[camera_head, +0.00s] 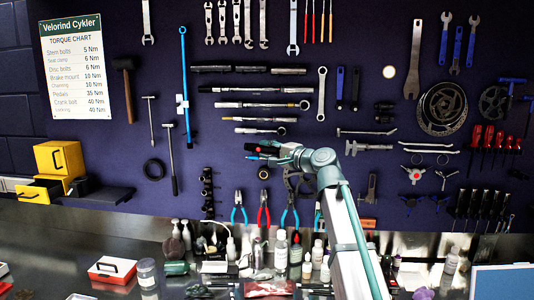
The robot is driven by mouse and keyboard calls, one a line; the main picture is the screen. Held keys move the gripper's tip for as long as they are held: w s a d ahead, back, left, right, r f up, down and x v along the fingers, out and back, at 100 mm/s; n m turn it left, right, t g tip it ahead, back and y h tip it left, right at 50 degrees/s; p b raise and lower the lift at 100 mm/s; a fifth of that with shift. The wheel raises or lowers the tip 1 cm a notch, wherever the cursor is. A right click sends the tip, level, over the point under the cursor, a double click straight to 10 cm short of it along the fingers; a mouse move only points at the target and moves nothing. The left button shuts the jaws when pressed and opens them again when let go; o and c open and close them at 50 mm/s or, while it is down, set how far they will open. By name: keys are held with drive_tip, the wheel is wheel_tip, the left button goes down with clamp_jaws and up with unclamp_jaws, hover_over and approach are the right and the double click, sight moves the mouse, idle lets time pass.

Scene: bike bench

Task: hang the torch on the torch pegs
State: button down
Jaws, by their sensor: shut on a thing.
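My gripper (273,151) is in front of the dark pegboard wall, right of its lower middle, at the end of my arm that rises from the lower right. It points left and is shut on a small dark object with a red part, which I take to be the torch (256,148). The torch is held roughly level, and the gripper hides part of it. A blue bit shows just below it; I cannot tell what it belongs to. I cannot make out the torch pegs, nor whether the torch touches the wall.
Tools hang closely around: a blue torque wrench (184,85), long bars (255,90), pliers (264,210) below and a chainring (441,108) at right. Bottles (281,252) crowd the bench below. A yellow drawer box (60,158) stands at left. Bare board shows left of the gripper.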

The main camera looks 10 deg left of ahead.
drive_tip(key=w, duration=0.1)
drive_tip(key=w+b, duration=0.1)
drive_tip(key=w, duration=0.3)
drive_tip(key=shift+w+f+b, duration=0.1)
drive_tip(key=shift+f+b, duration=0.2)
drive_tip(key=shift+w+d+r, duration=0.1)
idle(0.8)
